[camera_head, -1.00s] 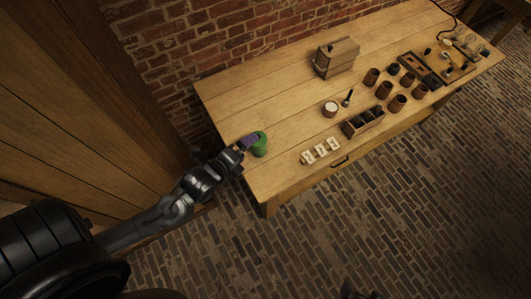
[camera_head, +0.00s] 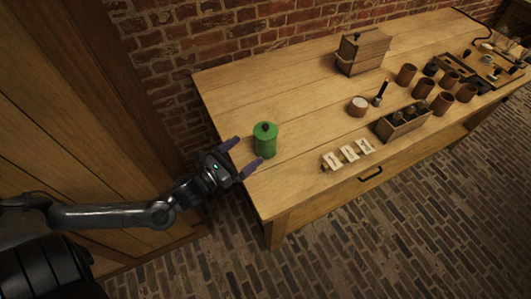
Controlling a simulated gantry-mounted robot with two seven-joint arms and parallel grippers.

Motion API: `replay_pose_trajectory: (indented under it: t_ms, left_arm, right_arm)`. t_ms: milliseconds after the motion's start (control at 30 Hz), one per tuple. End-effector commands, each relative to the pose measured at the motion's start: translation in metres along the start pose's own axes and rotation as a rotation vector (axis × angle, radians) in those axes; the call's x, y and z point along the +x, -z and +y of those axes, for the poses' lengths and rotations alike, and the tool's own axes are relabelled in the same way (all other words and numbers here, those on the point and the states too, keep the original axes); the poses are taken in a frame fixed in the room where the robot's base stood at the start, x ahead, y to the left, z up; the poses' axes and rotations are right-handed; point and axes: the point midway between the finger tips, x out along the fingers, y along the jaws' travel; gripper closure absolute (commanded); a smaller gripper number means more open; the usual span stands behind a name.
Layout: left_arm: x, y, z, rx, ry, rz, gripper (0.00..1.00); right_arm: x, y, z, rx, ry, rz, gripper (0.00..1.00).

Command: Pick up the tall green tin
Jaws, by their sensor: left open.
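The tall green tin (camera_head: 265,141), with a dark knob on its lid, stands upright near the left end of the wooden table (camera_head: 300,108). My left gripper (camera_head: 241,155) is open, its two purple-tipped fingers spread and pointing toward the tin. It is just left of and in front of the tin, at the table's left edge, with nothing between the fingers. I cannot tell whether a finger touches the tin. My right gripper is not in view.
White pieces (camera_head: 348,154) lie near the front edge. A dark wooden box (camera_head: 403,123) stands right of them, with a small round pot (camera_head: 358,106) behind. Several brown jars (camera_head: 423,88) stand farther right. A lidded wooden box (camera_head: 362,52) is at the back. Table around the tin is clear.

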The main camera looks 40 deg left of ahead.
Motion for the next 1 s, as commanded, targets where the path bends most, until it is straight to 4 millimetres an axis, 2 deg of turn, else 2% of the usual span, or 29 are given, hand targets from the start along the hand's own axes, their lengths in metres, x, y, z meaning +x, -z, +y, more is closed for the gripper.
replay_pose_trajectory:
  t_ms: [33,100,600,867,1000]
  left_arm:
    - [0.001,0.008,0.001,0.012,0.005,-0.003,0.00]
    - [0.003,0.009,0.002,0.022,0.008,-0.006,0.00]
    - [0.052,0.009,0.002,0.026,0.008,-0.008,0.00]
    - [0.061,0.009,0.001,0.025,0.008,-0.006,0.00]
    - [0.073,0.009,0.001,0.025,0.009,-0.009,0.00]
  right_arm:
    - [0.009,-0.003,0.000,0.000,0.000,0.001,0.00]
    - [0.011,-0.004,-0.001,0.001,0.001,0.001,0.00]
    - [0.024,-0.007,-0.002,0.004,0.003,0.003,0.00]
    - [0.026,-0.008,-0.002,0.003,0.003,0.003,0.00]
    - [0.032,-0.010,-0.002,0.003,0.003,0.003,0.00]
